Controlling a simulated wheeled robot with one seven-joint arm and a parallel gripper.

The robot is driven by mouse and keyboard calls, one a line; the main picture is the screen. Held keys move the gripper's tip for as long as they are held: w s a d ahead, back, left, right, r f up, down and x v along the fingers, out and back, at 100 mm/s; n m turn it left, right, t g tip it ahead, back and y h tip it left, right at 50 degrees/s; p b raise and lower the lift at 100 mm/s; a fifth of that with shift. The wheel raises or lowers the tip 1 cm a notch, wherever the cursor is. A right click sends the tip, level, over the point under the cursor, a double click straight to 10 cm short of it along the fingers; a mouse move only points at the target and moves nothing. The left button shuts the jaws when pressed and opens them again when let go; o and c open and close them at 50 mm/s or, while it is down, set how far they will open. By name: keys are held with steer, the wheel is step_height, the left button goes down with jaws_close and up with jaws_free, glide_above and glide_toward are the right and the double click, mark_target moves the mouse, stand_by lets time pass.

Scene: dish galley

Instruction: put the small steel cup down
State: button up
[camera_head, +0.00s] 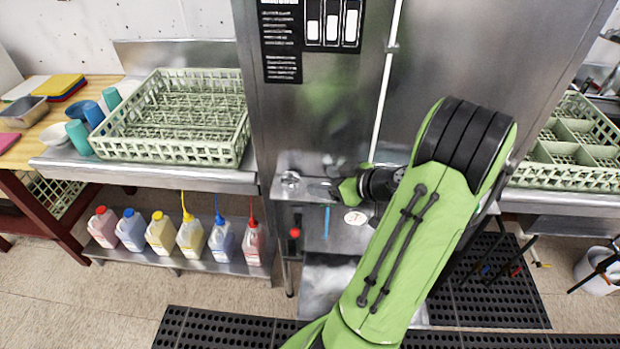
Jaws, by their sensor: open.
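A small steel cup (291,181) stands on the narrow steel ledge (311,162) in front of the tall machine. My gripper (322,190) is just to the right of the cup, at about ledge height, with its fingers toward it. The jaws are open, and a small gap seems to show between the fingertips and the cup. My green arm comes up from the bottom of the picture and hides part of the ledge's right end.
A green dish rack (180,118) stands on the left counter. Several coloured jugs (190,238) line the low shelf below. Another rack (570,150) is at the right. The tall steel machine (325,110) stands close behind the ledge. Black mats (220,328) lie on the floor.

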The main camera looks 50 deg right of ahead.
steer(key=w+a+r+n+g+y, duration=0.1)
steer(key=a+r+g, duration=0.15)
steer(key=a, duration=0.75)
steer(key=w+a+r+n+g, duration=0.15)
steer(key=a+g, duration=0.25)
steer(key=a, duration=0.6)
steer(key=s+a+r+m+h, duration=0.1)
steer(key=s+a+r, duration=0.2)
steer(key=s, duration=0.3)
steer(key=s+a+r+m+h, duration=0.1)
steer(key=s+a+r+m, duration=0.1)
steer(key=s, duration=0.4)
steer(key=shift+s+a+r, duration=0.3)
steer(key=shift+a+r, duration=0.15)
steer(key=shift+a, duration=0.8)
steer(key=shift+m, duration=0.25)
